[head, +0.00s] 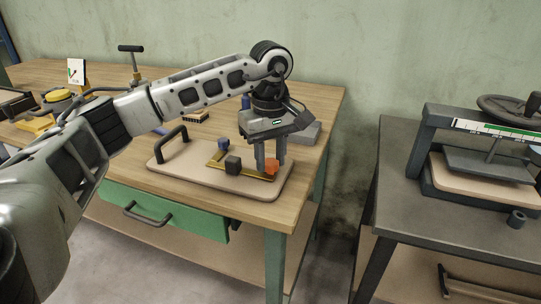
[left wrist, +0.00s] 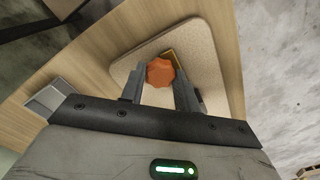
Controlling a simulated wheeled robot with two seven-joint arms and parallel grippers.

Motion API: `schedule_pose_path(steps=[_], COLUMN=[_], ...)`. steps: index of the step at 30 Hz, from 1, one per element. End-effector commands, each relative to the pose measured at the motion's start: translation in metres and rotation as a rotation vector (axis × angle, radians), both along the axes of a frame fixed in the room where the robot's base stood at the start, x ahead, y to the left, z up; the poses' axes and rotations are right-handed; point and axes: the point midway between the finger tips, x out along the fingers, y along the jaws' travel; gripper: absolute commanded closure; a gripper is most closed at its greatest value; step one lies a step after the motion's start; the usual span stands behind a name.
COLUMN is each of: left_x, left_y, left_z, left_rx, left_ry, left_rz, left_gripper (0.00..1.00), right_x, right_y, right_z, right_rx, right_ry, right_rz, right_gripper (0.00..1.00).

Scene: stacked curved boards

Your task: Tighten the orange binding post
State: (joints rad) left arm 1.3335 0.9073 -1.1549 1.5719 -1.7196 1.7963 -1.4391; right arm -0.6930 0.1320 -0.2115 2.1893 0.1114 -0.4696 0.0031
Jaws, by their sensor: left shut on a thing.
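The orange binding post (head: 271,166) stands near the right end of a pale rounded board (head: 200,180) on the wooden bench. It shows as a lobed orange knob (left wrist: 160,72) in the left wrist view. My left gripper (head: 270,165) points down over it, with its two fingers on either side of the knob and shut on it. My right gripper is in neither view.
The board has a black handle (head: 171,143) at its left end. A press (head: 485,160) stands on the separate dark table (head: 400,150) at right, across a gap. Tools and a clamp (head: 133,62) are at the bench's back left.

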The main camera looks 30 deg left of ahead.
Motion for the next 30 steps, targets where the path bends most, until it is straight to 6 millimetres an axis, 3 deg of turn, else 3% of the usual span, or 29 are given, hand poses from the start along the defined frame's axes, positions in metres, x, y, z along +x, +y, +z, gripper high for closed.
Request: schedule_pose_path(steps=[7,8,9,10,22,30], left_x=[0.000,0.000,0.000,0.000,0.001,0.001], left_y=[0.000,0.000,0.000,0.000,0.000,-0.001], left_z=[0.000,0.000,0.000,0.000,0.010,0.068], left_rx=[-0.001,0.000,0.000,0.000,-0.001,-0.002], left_ry=[-0.002,-0.001,-0.001,-0.001,-0.003,-0.006], left_rz=[0.000,0.000,0.000,0.000,0.001,0.001], left_gripper=[0.92,0.60,0.49,0.47,0.47,0.47], right_x=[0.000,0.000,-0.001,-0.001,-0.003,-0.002], right_y=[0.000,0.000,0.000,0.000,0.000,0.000], right_z=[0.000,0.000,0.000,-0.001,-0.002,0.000], right_rx=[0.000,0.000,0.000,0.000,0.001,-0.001], right_ry=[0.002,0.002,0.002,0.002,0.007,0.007], right_rz=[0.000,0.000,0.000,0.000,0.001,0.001], right_gripper=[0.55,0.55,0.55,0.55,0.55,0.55])
